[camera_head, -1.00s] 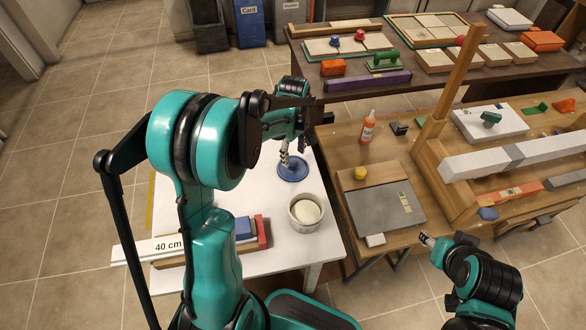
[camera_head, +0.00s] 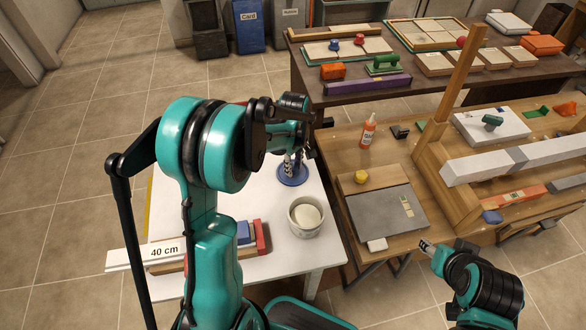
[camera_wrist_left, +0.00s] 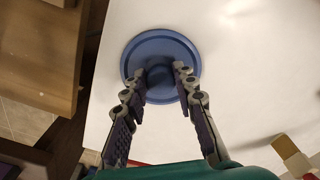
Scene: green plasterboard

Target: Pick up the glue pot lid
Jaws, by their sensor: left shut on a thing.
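The glue pot lid (camera_head: 299,179) is a round blue disc with a raised knob, over the white table's far right part. In the left wrist view the lid (camera_wrist_left: 160,43) lies beneath my fingers. My left gripper (camera_head: 292,169) points down at it and is shut on its central knob, one finger on each side in the left wrist view (camera_wrist_left: 161,80). I cannot tell whether the lid is clear of the table. The open glue pot (camera_head: 293,220), pale with cream contents, stands nearer to me. My right gripper (camera_head: 427,246) is apart, at lower right; its jaw opening is unclear.
A red and blue block group (camera_head: 250,236) and a 40 cm rule (camera_head: 150,253) lie at the white table's near edge. The wooden bench (camera_head: 400,168) at right holds an orange bottle (camera_head: 368,132), a grey board (camera_head: 385,215) and an upright wooden post (camera_head: 455,90).

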